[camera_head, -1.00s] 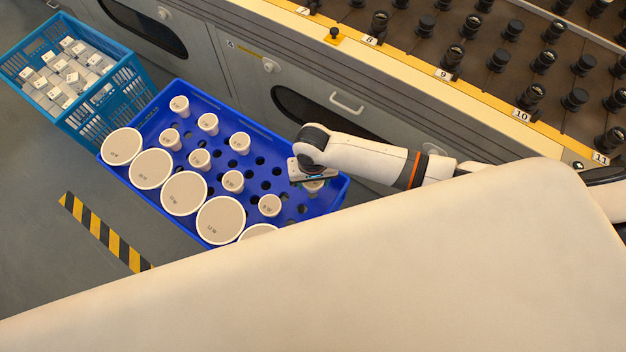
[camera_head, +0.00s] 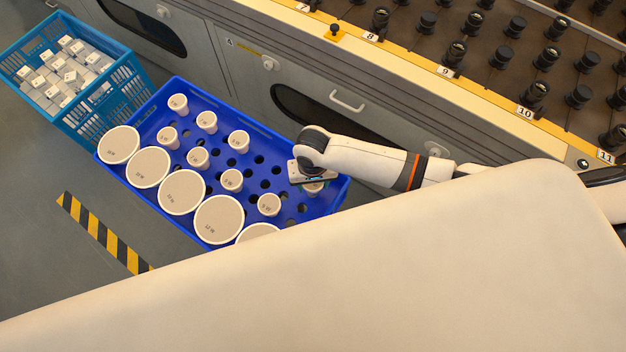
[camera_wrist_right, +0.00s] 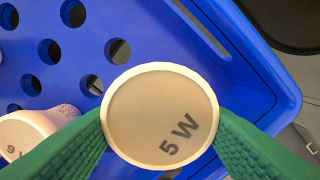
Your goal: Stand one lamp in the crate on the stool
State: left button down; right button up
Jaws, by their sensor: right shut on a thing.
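The blue crate (camera_head: 262,132) holds several white lamps standing in its holes, small ones and a row of large ones along its near side. My right gripper (camera_head: 312,184) is over the crate's right end, pointing down. In the right wrist view its green fingers (camera_wrist_right: 160,130) are shut on a lamp marked 5 W (camera_wrist_right: 155,110), whose round face points at the camera. The lamp is at or over the crate's corner; its lower end is hidden, so I cannot tell whether it sits in a hole. A neighbouring lamp marked 9 (camera_wrist_right: 22,135) stands to its left. My left gripper is not in view.
A lighter blue basket (camera_head: 112,103) with small white boxes stands left of the crate. Behind the crate runs a grey cabinet with a handle (camera_head: 347,101) and a rack of black sockets (camera_head: 456,52) on top. Empty holes remain in the crate's middle.

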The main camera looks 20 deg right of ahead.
jog(key=shift+f+b, duration=0.5)
jog(key=shift+f, duration=0.8)
jog(key=o, duration=1.1)
jog(key=shift+r, duration=0.1)
jog(key=shift+c, duration=0.2)
notch_tip(320, 180, up, 12)
jog(key=p, duration=0.2)
jog(key=shift+p, duration=0.35)
